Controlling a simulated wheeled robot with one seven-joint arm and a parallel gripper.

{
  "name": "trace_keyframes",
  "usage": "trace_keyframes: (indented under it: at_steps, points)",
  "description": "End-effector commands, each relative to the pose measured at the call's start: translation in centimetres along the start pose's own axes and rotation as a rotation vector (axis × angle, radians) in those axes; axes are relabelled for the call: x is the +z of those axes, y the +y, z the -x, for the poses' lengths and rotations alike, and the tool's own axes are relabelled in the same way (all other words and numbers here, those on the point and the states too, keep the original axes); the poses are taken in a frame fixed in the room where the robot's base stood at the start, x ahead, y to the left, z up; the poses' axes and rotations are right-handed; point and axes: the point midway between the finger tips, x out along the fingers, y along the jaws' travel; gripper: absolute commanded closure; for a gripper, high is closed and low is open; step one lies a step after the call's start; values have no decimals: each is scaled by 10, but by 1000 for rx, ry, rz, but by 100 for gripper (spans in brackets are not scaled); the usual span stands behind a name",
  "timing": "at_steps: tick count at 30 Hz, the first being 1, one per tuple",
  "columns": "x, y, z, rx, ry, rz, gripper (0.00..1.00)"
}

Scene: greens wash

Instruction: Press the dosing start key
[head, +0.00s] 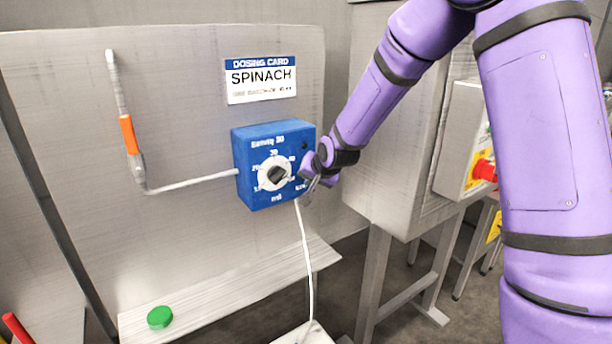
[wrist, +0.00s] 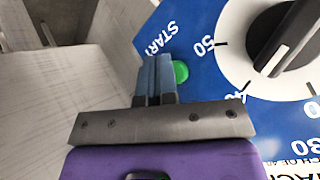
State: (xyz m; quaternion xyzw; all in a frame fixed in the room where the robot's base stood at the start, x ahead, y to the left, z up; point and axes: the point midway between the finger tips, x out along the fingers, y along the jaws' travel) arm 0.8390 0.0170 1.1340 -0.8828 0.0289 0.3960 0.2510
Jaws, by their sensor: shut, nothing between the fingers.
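The blue dosing box (head: 247,190) hangs on the steel panel, with a white dial and dark pointer knob (head: 276,174) on its face. In the wrist view the green start key (wrist: 181,72) shows beside the word START on the blue face (wrist: 200,18). My gripper (head: 309,190) is at the box's lower right edge in the head view, where it hides the key. In the wrist view the closed, empty fingers (wrist: 155,62) lie right beside the key and overlap its left edge. I cannot tell whether they touch it.
A SPINACH dosing card (head: 261,80) is above the box. A pipe with an orange grip (head: 129,135) is on the left. A green disc (head: 160,317) lies on the ledge below. A control box with a red knob (head: 484,170) stands right, behind my arm.

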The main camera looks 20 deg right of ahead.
Motion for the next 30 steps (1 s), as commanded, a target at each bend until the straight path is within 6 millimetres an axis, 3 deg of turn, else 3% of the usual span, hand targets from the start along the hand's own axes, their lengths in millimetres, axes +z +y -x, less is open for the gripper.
trace_keyframes:
  at_steps: [30]
  points:
    - [-4, -4, -6, 0, 0, 0, 100]
